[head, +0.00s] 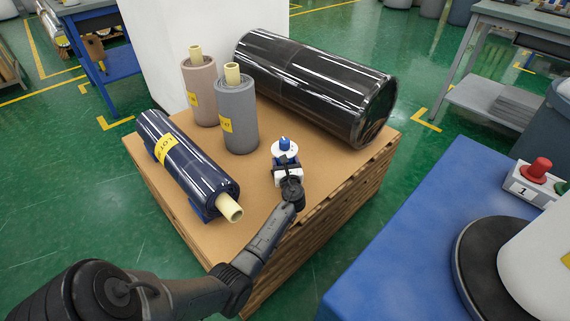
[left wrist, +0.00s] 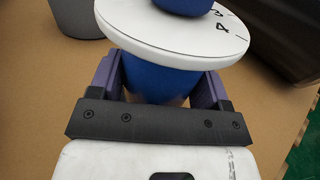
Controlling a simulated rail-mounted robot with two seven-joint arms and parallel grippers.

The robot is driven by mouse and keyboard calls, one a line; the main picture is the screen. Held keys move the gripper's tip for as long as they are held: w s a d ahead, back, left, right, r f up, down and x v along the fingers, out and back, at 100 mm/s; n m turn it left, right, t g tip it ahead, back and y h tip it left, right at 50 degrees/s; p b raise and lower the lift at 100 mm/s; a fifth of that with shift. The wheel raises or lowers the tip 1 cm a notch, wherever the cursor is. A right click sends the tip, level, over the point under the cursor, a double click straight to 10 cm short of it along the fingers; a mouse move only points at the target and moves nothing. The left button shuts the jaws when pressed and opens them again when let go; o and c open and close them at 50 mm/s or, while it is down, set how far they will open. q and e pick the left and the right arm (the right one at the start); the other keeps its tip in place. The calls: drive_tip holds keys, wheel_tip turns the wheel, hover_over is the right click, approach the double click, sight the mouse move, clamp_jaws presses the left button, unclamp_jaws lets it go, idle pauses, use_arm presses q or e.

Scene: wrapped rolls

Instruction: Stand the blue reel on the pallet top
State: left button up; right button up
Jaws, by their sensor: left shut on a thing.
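The blue reel (head: 284,147) has a blue body, a white disc and a blue knob on top. It looks upright, over the front right part of the pallet top (head: 245,190). My left gripper (head: 287,172) is shut on its blue body below the disc. In the left wrist view the reel (left wrist: 160,80) sits between the two fingers (left wrist: 163,85), and its disc carries black marks. The gripper hides the reel's lower end, so I cannot tell whether it touches the pallet top. My right gripper is not in view.
A grey roll (head: 238,118) and a pinkish roll (head: 200,92) stand upright behind the reel. A large black wrapped roll (head: 318,85) lies at the back right. A dark blue roll (head: 180,155) lies at the left. A blue table (head: 420,220) stands right of the pallet.

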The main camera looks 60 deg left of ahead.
use_arm(q)
drive_tip(key=o, duration=1.3)
drive_tip(key=shift+f, duration=0.15)
drive_tip(key=shift+c, duration=0.2)
drive_tip(key=shift+d+r, duration=0.25)
drive_tip(key=p+v, duration=0.5)
drive_tip(key=v, duration=0.4)
drive_tip(key=shift+s+d, duration=0.2)
drive_tip(key=shift+d, duration=0.15)
drive_tip(key=shift+p+v, duration=0.4)
drive_tip(key=shift+v, duration=0.5)
drive_tip(key=shift+f, duration=0.15)
